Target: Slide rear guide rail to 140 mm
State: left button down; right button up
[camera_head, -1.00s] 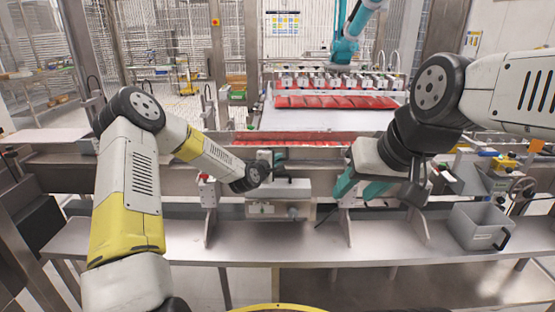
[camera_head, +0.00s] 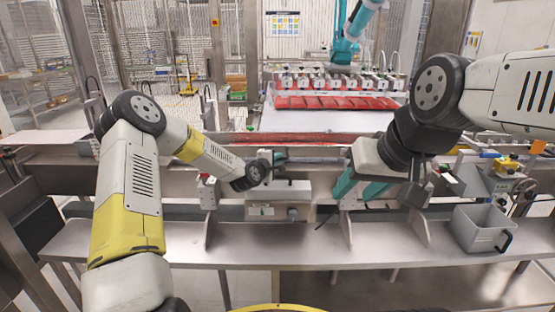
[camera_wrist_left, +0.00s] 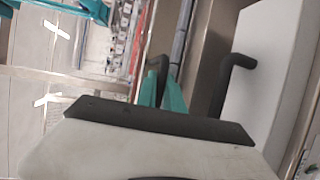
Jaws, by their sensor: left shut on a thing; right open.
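A long metal guide rail (camera_head: 330,151) runs across the front of the packing line in the head view. I cannot tell from the frames which rail is the rear one, and no millimetre scale is readable. My left gripper (camera_head: 277,158) is at this rail above the grey box; its fingers are mostly hidden by the wrist. In the left wrist view, the teal fingers of my left gripper (camera_wrist_left: 162,92) are shut on a dark bent handle (camera_wrist_left: 161,66) beside the metal rail. My right gripper (camera_head: 360,188) is open and empty, pointing down in front of the line, right of the box.
A grey box (camera_head: 278,211) is fixed on the front frame. A second dark bent handle (camera_wrist_left: 226,82) stands beside a pale panel in the left wrist view. Red packs (camera_head: 335,102) lie under the picker. A grey bin (camera_head: 478,228) sits at right on the metal shelf (camera_head: 170,240).

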pick_arm(q)
jog(key=c, duration=1.5)
grip_release()
jog(key=shift+v, duration=3.95)
